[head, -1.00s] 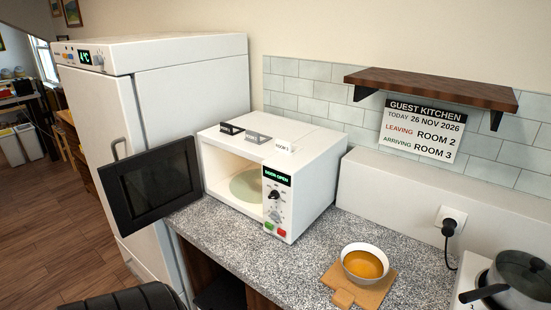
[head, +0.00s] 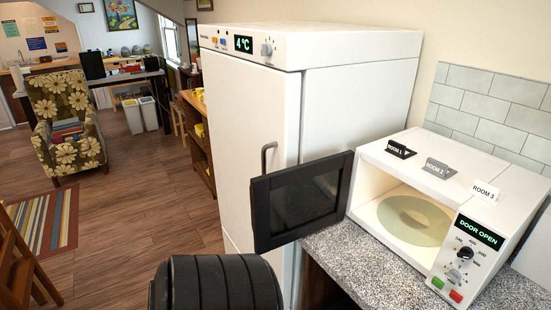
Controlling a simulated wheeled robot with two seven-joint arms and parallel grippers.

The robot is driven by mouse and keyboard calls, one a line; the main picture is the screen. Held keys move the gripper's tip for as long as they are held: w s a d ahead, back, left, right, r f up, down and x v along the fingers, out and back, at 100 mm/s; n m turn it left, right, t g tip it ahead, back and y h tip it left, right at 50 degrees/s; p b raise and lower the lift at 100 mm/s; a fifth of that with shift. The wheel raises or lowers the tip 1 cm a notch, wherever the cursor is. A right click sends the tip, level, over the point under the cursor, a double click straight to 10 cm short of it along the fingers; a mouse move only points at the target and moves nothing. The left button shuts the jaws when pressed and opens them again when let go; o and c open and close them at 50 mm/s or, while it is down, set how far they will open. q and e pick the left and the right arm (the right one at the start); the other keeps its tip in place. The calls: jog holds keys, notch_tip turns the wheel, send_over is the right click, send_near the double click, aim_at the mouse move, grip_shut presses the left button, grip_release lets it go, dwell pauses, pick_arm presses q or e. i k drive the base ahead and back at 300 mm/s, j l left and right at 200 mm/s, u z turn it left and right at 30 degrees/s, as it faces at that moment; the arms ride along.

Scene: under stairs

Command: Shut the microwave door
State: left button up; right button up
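The white microwave (head: 462,192) stands on the speckled counter at the right. Its black-framed door (head: 298,199) is swung wide open to the left, in front of the fridge. The display (head: 480,231) reads "DOOR OPEN". A round turntable plate (head: 414,221) shows inside, with nothing on it. Neither of my grippers is in view. A black ribbed part at the bottom centre looks like part of my own arm, below and left of the door.
A tall white fridge (head: 250,140) with a grey handle stands left of the microwave. Three small room signs, one marked ROOM 3 (head: 485,191), stand on the microwave's top. The wooden floor (head: 140,190) is open at left. A flowered armchair (head: 66,127) and wooden chair (head: 22,262) stand there.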

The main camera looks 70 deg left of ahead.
aim_at(288, 205)
jog(key=k+j, duration=0.1)
jog(key=j, duration=0.35)
jog(key=k+j, duration=0.15)
jog(key=j, duration=0.35)
jog(key=k+j, duration=0.1)
jog(key=j, duration=0.35)
jog(key=k+j, duration=0.1)
jog(key=j, duration=0.35)
jog(key=k+j, duration=0.1)
jog(key=j, duration=0.4)
